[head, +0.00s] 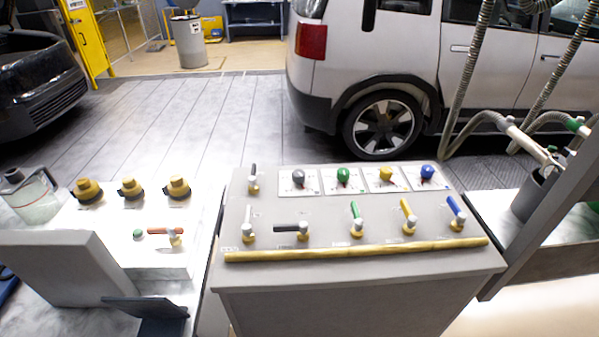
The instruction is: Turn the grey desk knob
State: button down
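The grey desk knob (298,177) is a round knob on a white plate at the upper left of the sloped grey desk (350,295). Green (343,175), yellow (386,173) and blue (428,172) knobs stand in a row to its right, each on its own white plate. Nothing touches the grey knob or covers it. Its dial marks are too small to read. My gripper is not in view.
Several levers line the desk below the knobs, including a sideways black-handled one (290,229). A yellow rail (360,250) runs along the front edge. A white panel with brass fittings (128,187) and a clear jug (33,196) stand left. Hoses hang right.

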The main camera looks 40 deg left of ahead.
aim_at(298, 175)
jog(key=i+j, duration=0.2)
jog(key=i, duration=0.25)
jog(key=i+j, duration=0.15)
jog(key=i, duration=0.3)
jog(key=i+j, duration=0.2)
jog(key=i, duration=0.25)
jog(key=k+l+u, duration=0.35)
jog(key=l, duration=0.25)
jog(key=k+l+u, duration=0.35)
jog(key=l, duration=0.25)
jog(key=k+l+u, duration=0.3)
jog(key=l, duration=0.15)
jog(key=i+j, duration=0.2)
jog(key=i, duration=0.3)
jog(key=i+j, duration=0.15)
jog(key=i, duration=0.3)
jog(key=i+j, duration=0.2)
jog(key=i, duration=0.3)
